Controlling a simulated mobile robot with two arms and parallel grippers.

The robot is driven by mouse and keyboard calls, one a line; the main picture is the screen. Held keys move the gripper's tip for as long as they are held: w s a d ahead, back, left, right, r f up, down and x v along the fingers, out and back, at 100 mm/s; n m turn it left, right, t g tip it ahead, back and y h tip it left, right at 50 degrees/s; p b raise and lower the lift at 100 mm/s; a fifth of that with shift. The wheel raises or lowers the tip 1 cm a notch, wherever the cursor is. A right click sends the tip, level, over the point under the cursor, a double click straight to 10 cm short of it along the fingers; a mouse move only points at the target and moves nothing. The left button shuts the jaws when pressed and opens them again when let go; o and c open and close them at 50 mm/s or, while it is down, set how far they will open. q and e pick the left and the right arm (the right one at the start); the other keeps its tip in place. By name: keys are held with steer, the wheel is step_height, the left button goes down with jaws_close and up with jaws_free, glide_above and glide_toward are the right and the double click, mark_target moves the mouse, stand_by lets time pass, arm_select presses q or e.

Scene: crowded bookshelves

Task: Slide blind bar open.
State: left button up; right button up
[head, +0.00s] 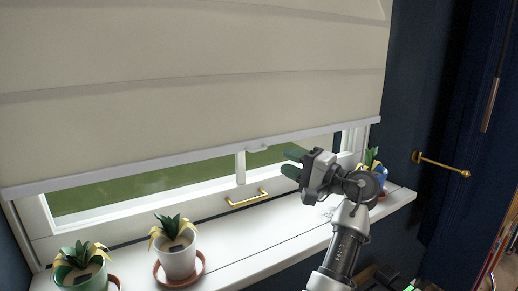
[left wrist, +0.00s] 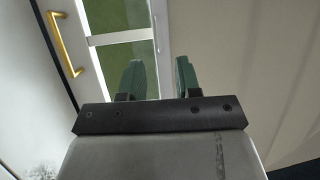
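A cream fabric blind (head: 200,70) hangs partly down over a window. Its pale bottom bar (head: 130,171) runs across the window and has a small white tab (head: 257,148) near the middle. My left gripper (head: 293,163) is in front of the window, to the right of the tab, with green fingertips pointing left. In the left wrist view its two fingers (left wrist: 162,78) are apart with nothing held between them. The blind (left wrist: 240,60) fills the right of that view, its lower edge in line with the gap. I cannot tell how far the fingertips are from the bar.
A white sill (head: 225,245) below holds potted plants, one at centre left (head: 178,246) and a blue one (head: 376,178) behind my arm. A brass window handle (head: 246,197) sits below the bar; it also shows in the left wrist view (left wrist: 63,43). A brass holdback (head: 440,164) sticks out at right.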

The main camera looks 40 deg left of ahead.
mark_target(261, 150)
arm_select(q)
steer(key=a, duration=0.4)
steer(key=a+r+p, duration=0.1)
steer(key=a, duration=0.1)
steer(key=shift+s+a, duration=0.25)
steer(key=shift+s, duration=0.15)
steer(key=shift+a, duration=0.8)
arm_select(e)
steer(key=shift+a+r, duration=0.5)
steer(key=shift+r, duration=0.2)
arm_select(q)
steer(key=shift+c, duration=0.2)
steer(key=c, duration=0.5)
jaws_close()
arm_select(e)
steer(key=shift+d, duration=0.45)
